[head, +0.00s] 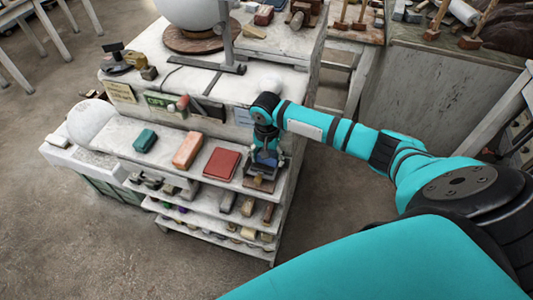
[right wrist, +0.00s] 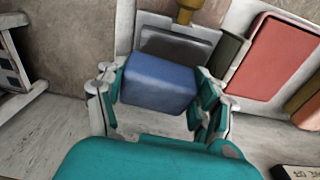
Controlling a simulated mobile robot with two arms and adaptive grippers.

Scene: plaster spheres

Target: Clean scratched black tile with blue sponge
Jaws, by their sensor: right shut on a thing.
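My right gripper (head: 264,156) reaches down at the right end of the white shelf ledge. In the right wrist view its two fingers (right wrist: 156,92) are shut on the sides of a blue sponge (right wrist: 158,80). A dark tile (right wrist: 178,46) in a grey frame lies just beyond the sponge, which hides part of it. I cannot tell whether the sponge touches the tile, and any scratches are too small to see. In the head view the gripper covers most of this spot. My left gripper is not in view.
On the same ledge lie a red tile (head: 221,164), an orange block (head: 187,150) and a teal block (head: 145,140). Lower shelves (head: 210,217) hold several small pieces. A white sphere (head: 90,120) sits at the left. The floor (head: 345,220) to the right is clear.

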